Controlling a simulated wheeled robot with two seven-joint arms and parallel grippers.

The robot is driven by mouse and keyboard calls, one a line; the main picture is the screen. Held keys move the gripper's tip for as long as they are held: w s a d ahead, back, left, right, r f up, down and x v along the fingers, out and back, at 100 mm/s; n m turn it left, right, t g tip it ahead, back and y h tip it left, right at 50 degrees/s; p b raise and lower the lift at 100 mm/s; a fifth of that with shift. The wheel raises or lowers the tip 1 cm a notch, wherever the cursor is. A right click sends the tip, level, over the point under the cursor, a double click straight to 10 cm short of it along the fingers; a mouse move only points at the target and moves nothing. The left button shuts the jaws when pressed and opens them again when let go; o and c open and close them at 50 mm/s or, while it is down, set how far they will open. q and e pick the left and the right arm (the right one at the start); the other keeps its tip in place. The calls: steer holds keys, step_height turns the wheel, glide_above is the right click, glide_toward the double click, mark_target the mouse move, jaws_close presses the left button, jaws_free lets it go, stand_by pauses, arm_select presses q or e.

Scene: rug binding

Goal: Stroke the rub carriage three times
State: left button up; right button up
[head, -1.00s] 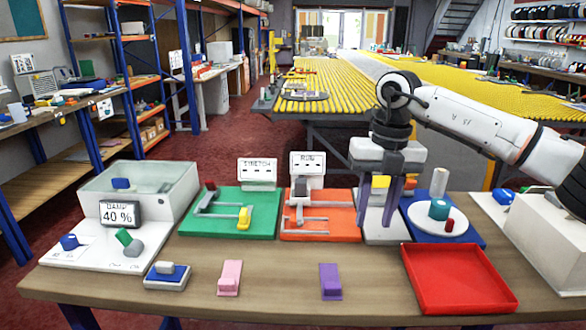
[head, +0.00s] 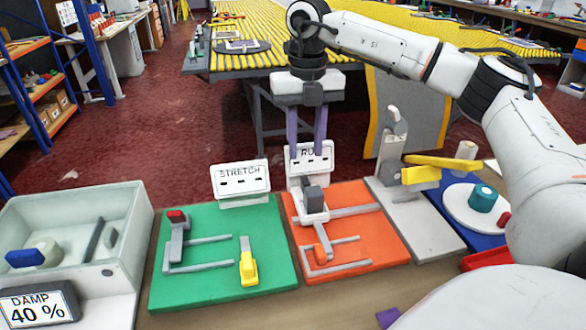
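The rub station is an orange board (head: 348,245) with grey rails. Its sign (head: 318,158) stands at the back, partly covered by a finger of my gripper. The rub carriage (head: 311,206) is a pale block with a dark grey handle, at the back left of the board. My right gripper (head: 306,146) points down with its two purple fingers apart and nothing seen held between them. It is above and behind the carriage, at the sign, apart from the handle. My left gripper is out of view.
A green board (head: 222,285) with a STRETCH sign (head: 240,180) lies to the left. A grey stand (head: 420,225) with a yellow arm (head: 440,162) is close on the right. A damp box (head: 130,225) stands at the far left, and a white plate (head: 462,218) to the right.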

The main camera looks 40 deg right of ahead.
mark_target(306, 180)
steer(key=f, duration=0.7)
steer(key=shift+s+f, duration=0.2)
steer(key=shift+s, duration=0.05)
steer(key=shift+w+f, duration=0.1)
steer(key=shift+f, duration=0.6)
jaws_close()
